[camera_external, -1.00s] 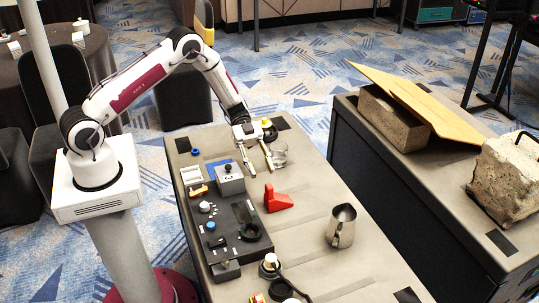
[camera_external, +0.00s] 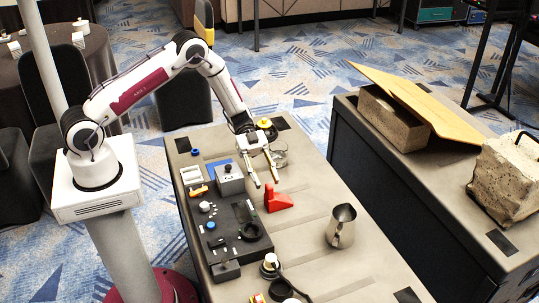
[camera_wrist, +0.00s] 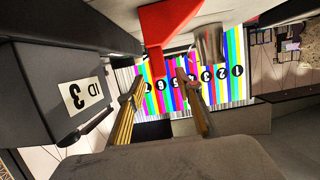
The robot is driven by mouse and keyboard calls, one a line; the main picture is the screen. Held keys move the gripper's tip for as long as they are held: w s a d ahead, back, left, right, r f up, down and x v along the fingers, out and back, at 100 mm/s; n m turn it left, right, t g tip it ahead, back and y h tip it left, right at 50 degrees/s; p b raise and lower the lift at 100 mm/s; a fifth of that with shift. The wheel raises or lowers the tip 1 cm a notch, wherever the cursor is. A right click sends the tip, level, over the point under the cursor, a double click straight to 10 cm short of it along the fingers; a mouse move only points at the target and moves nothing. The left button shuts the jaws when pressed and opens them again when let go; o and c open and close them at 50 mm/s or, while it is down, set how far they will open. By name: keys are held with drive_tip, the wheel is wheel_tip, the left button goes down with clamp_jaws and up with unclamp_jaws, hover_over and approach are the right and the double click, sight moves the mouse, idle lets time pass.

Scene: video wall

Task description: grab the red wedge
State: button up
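The red wedge (camera_external: 278,199) lies on the grey table, right of the black control panel. In the wrist view the red wedge (camera_wrist: 165,32) shows at the top middle, beyond the fingertips.
A grey box (camera_external: 230,182) with a black knob stands left of my gripper; it also shows large in the wrist view (camera_wrist: 40,95). A glass (camera_external: 279,156) stands behind. A metal pitcher (camera_external: 341,227) stands to the right. The black control panel (camera_external: 228,232) lies left of the wedge.

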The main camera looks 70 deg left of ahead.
sight(269, 186)
drive_tip(key=shift+x, duration=1.8)
clamp_jaws()
